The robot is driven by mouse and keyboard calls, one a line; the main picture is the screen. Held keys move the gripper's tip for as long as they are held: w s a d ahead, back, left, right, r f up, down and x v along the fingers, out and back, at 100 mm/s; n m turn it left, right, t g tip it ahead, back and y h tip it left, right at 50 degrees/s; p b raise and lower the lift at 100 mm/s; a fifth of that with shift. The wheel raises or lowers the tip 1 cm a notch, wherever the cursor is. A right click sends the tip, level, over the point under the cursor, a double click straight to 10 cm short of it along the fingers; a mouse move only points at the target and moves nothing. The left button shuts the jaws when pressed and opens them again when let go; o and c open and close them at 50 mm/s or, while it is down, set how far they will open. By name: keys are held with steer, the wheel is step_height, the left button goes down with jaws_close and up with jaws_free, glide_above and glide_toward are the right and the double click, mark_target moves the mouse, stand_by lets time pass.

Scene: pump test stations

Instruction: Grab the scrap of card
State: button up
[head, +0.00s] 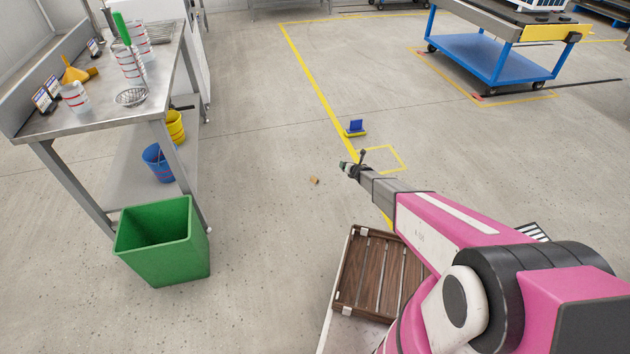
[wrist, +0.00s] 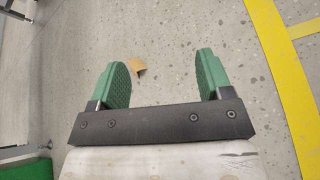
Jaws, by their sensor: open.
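The scrap of card (head: 314,180) is a small tan piece on the grey floor, to the left of my gripper (head: 346,167) in the head view.
A green bin (head: 165,244) stands left, beside a steel bench (head: 110,112). A slatted wooden crate (head: 350,268) is below my arm. A blue and yellow object (head: 355,129) sits near yellow floor lines. Floor around the card is clear.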

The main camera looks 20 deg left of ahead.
mark_target(313, 176)
steer(key=s+a+f+n+g+y, duration=0.1)
steer(key=a+f+n, duration=0.2)
steer(key=s+a+f+n+g+y, duration=0.1)
steer(key=a+f+n, duration=0.2)
steer(key=a+f, duration=0.1)
steer(key=s+a+f+n+g+y, duration=0.1)
steer(key=a+f+n, duration=0.2)
steer(key=f, duration=0.1)
steer(key=shift+a+f+y, duration=0.1)
steer(key=shift+a+y, duration=0.3)
steer(key=shift+s+a+f+g, duration=0.1)
steer(key=shift+a+f+g, duration=0.1)
steer(key=shift+a+g, duration=0.1)
steer(key=x, duration=1)
steer(key=shift+a+r, duration=0.15)
steer(key=shift+r, duration=0.05)
steer(key=c, duration=1)
